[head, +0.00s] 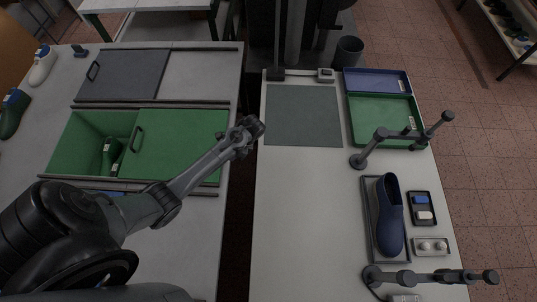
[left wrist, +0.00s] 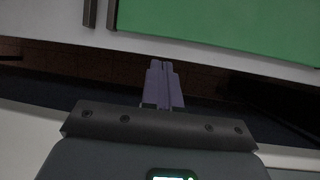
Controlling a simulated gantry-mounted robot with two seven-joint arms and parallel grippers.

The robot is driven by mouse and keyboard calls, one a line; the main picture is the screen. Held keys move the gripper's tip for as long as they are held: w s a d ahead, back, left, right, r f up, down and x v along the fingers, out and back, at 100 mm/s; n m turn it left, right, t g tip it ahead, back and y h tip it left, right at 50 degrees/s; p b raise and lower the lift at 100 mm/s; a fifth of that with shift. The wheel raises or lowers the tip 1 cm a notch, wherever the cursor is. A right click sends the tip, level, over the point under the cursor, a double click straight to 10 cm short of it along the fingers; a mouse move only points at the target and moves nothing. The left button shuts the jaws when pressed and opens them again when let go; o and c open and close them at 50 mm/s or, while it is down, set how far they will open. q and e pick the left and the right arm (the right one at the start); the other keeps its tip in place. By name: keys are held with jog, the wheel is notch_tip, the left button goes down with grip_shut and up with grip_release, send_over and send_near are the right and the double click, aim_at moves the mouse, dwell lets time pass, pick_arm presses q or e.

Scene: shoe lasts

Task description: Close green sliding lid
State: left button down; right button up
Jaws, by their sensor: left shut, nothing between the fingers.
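The green sliding lid (head: 185,140) covers the right part of a green-lined bin in the left bench, in the head view. Its dark handle (head: 137,139) is near its left edge. My left gripper (head: 256,125) is just right of the lid, over the gap between the benches. In the left wrist view its purple-grey fingers (left wrist: 162,84) are together and empty, with a green surface (left wrist: 225,22), likely the lid, beyond. My right gripper is not in view.
A grey sliding lid (head: 122,75) lies behind the green one. The right bench holds a grey mat (head: 302,115), a green tray (head: 380,119), a blue shoe last (head: 387,215) and dark jointed stands (head: 382,134). A dark gap separates the benches.

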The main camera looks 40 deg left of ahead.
pick_arm(q)
jog(key=w+a+r+t+b, duration=0.1)
jog(key=w+a+r+b, duration=0.1)
jog(key=w, duration=0.5)
jog(key=shift+n, duration=0.3)
jog(key=s+a+f, duration=0.1)
jog(key=f, duration=0.1)
jog(key=s+a+f, duration=0.2)
jog(key=f, duration=0.1)
jog(key=s+a+f, duration=0.1)
jog(key=a+f, duration=0.1)
jog(key=f, duration=0.1)
jog(key=shift+s+a+f, duration=0.1)
jog(key=shift+s, duration=0.1)
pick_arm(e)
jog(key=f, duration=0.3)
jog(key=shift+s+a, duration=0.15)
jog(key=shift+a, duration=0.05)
pick_arm(q)
jog(key=shift+a, duration=0.1)
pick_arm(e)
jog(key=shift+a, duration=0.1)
